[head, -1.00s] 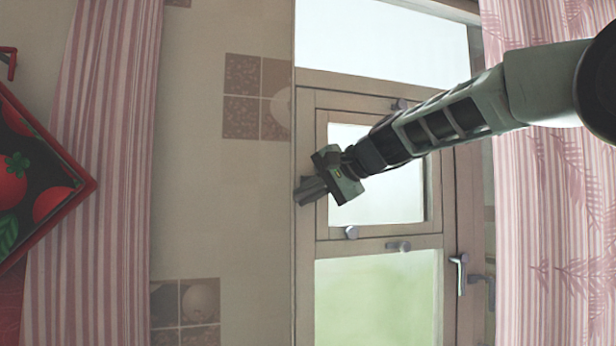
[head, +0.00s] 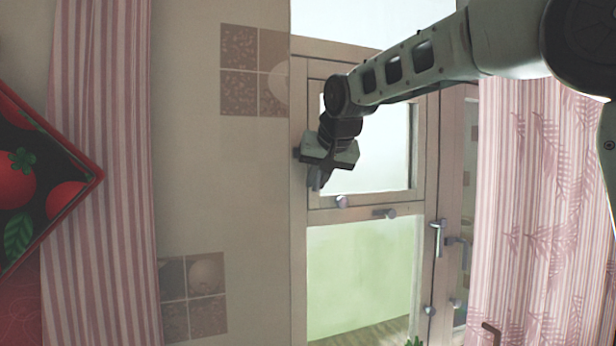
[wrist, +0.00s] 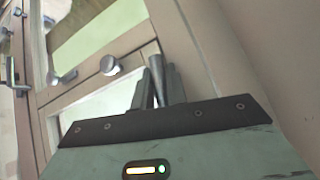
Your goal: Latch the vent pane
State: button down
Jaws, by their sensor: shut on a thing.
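The vent pane (head: 388,150) is the small glazed sash in the upper part of the window, and it looks flush with its frame. My gripper (head: 316,183) is at the left side of this sash, its fingers pointing down. In the wrist view my gripper (wrist: 160,92) is shut on a grey metal latch handle (wrist: 157,72), which stands between the two fingers. In the head view the gripper hides most of the handle. The pane's glass also shows in the wrist view (wrist: 108,106), left of the fingers.
A lever handle (head: 438,238) is on the right stile. Pink curtains hang on the left (head: 100,180) and right (head: 540,200). The tiled wall left of the window is clear.

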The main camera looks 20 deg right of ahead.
jog(key=shift+d+n+h+b, duration=0.4)
jog(key=shift+n+h+b, duration=0.1)
jog(key=shift+h, duration=0.3)
jog(key=shift+d, duration=0.1)
jog(key=c, duration=1.4)
grip_release()
jog(key=b+v, duration=0.4)
jog(key=v, duration=1.3)
jog(key=shift+s, duration=0.15)
jog(key=shift+r, duration=0.1)
